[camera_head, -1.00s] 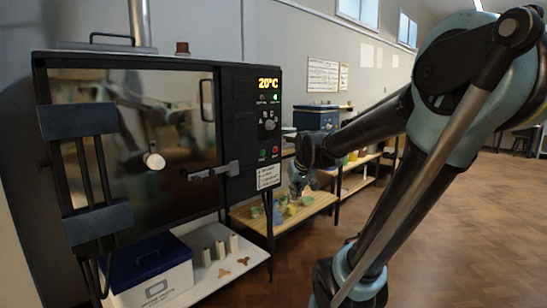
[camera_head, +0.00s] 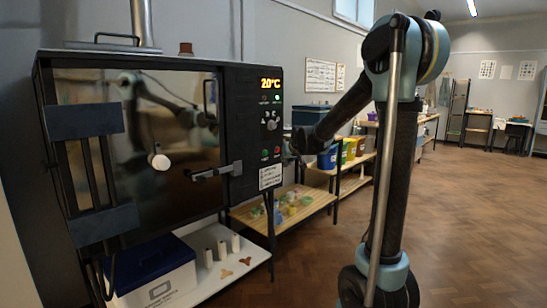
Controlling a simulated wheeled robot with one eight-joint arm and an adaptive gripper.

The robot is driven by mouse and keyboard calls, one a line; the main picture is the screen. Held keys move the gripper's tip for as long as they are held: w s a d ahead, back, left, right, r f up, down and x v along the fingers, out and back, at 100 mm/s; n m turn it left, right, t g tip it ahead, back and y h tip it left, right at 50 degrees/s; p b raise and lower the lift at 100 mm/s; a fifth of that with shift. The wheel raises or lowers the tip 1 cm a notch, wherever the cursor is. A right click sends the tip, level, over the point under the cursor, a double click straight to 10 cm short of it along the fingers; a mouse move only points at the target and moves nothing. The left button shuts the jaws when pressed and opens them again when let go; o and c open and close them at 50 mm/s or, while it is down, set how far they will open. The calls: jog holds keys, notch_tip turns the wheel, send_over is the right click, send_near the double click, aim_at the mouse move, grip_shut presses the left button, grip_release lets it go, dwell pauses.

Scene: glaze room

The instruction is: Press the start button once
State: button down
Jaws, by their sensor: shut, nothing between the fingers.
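The kiln's control panel (camera_head: 268,130) faces right of its door, with an orange display (camera_head: 270,83) reading 20°C. Low on the panel are a green button (camera_head: 265,153) and a red button (camera_head: 277,151). Their labels are too small to read, so I cannot tell for sure which is the start button; neither is covered. My gripper (camera_head: 288,150) is shut and empty, small and dark, just right of the red button in the picture. I cannot tell whether it touches the panel.
The kiln door (camera_head: 160,125) is closed; its latch handle (camera_head: 212,171) sticks out left of the panel. Shelves with buckets (camera_head: 345,150) stand behind my arm. The floor on the right is clear.

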aim_at(265, 153)
jog(key=shift+w+a, duration=0.1)
jog(key=shift+w, duration=0.8)
jog(key=w+a, duration=0.5)
jog(key=a, duration=0.1)
jog(key=shift+w+a, duration=0.2)
jog(key=shift+a, duration=0.2)
jog(key=shift+a, duration=0.1)
dwell(1.2)
jog(key=shift+w+a+r, duration=0.1)
jog(key=shift+w+a, duration=0.15)
